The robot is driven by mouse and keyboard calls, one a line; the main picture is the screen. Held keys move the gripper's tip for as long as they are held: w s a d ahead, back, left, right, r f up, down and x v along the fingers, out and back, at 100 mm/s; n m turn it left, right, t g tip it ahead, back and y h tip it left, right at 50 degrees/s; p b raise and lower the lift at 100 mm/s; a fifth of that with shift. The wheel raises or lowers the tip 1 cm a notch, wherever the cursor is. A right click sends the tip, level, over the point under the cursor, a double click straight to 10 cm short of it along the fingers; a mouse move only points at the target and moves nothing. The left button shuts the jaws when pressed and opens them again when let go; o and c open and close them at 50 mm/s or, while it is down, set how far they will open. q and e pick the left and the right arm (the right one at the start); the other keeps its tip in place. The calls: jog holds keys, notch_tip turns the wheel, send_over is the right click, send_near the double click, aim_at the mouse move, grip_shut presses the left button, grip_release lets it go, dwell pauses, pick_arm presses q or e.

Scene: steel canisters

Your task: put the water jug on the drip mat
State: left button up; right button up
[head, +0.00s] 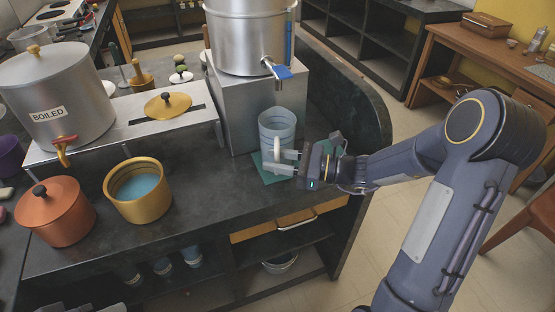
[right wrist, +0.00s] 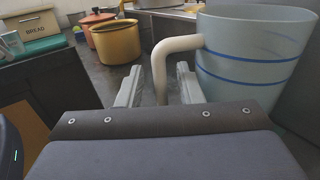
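The water jug (head: 277,126) is pale grey-blue with blue bands and a pale handle; it looks upright below the tap of the steel canister. The jug (right wrist: 255,65) fills the right of the right wrist view. The teal drip mat (head: 270,176) lies on the dark counter, at and in front of the jug's base. The gripper hides part of that area, and I cannot tell if the base touches the mat. My right gripper (head: 287,162) is open, its fingers on either side of the handle (right wrist: 160,68), with gaps visible. My left gripper is out of view.
A steel canister (head: 240,35) with a blue-handled tap (head: 275,69) stands on a grey block (head: 241,105) behind the jug. A canister labelled BOILED (head: 50,90), a gold pot (head: 139,193) and a copper pot (head: 57,212) stand left. The counter's front middle is clear.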

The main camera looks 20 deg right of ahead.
jog(key=v, duration=1.1)
jog(key=s+a+r+n+g+h, duration=0.3)
jog(key=s+a+n+g, duration=0.4)
jog(key=s+a+n, duration=0.3)
jog(key=s+d+f+n+t+h, duration=0.2)
jog(key=s+n+h, duration=0.6)
jog(key=n, duration=0.4)
jog(key=shift+s+d+f+n+t, duration=0.3)
jog(key=shift+d+f+t, duration=0.1)
jog(key=shift+d+t, duration=0.25)
jog(key=shift+r, duration=0.15)
notch_tip(320, 180, up, 9)
jog(key=p, duration=0.9)
